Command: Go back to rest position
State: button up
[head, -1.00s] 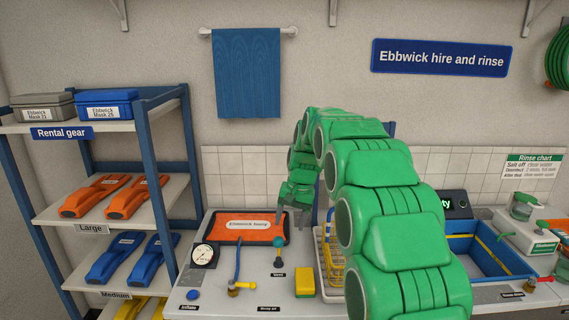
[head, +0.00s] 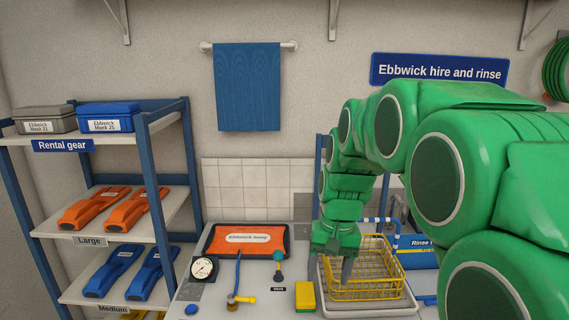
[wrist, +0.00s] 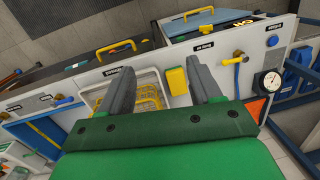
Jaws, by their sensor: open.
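My gripper (head: 337,262) is above the left part of the yellow wire basket (head: 378,292) on the bench at the centre right of the head view. In the wrist view my gripper (wrist: 160,75) shows two grey fingers spread apart with nothing between them. The yellow wire basket also shows there behind the left finger (wrist: 92,100). My green arm reaches in from the right of the head view and hides much of the right side of the bench.
A yellow and green sponge (head: 305,296), a gauge (head: 203,268), an orange tray (head: 246,241) and a valve with a yellow handle (head: 240,299) are on the bench left of the basket. A shelf rack (head: 150,190) with fins stands at the left.

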jog(key=s+d+f, duration=0.2)
jog(key=s, duration=1.2)
jog(key=s+d+f+n+g+h, duration=0.1)
jog(key=s+d+f, duration=0.1)
jog(key=s, duration=1.2)
jog(key=shift+s+d, duration=0.35)
jog(key=shift+d, duration=0.5)
